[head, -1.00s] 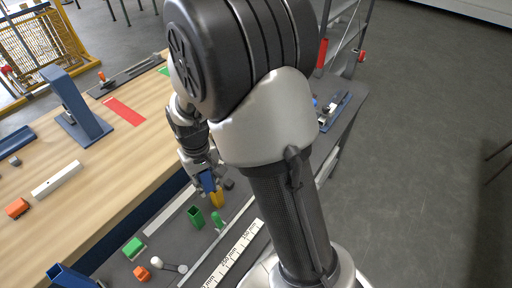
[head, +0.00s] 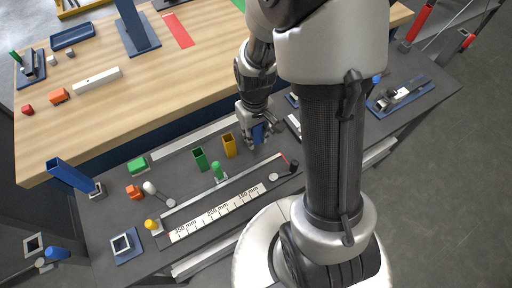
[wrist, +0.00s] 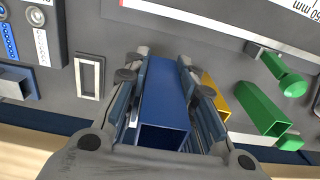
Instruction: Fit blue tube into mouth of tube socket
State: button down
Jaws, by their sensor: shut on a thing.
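My gripper (head: 256,140) is shut on the blue tube (head: 260,133), above the dark bench top just right of the yellow tube. In the wrist view the blue square tube (wrist: 165,100) lies between the fingers, its open end toward the camera. A white-framed rectangular slot (wrist: 88,75) lies on the dark top, left of the tube and apart from it. In the head view a blue block with a pale square opening (head: 125,245) sits at the lower left. I cannot tell for certain which of these is the tube socket.
The yellow tube (head: 229,145), green tube (head: 200,159) and green knob (head: 217,171) stand close left of my gripper. A ruler strip (head: 217,211) lies in front. Another blue tube (head: 70,175) leans at far left. A blue fixture (head: 399,95) is at the right.

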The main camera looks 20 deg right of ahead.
aim_at(255, 151)
jog(key=shift+f+b, duration=0.9)
jog(key=shift+f, duration=2.2)
jog(key=shift+f, duration=0.2)
jog(key=c, duration=1.3)
grip_release()
jog(key=shift+r, duration=0.15)
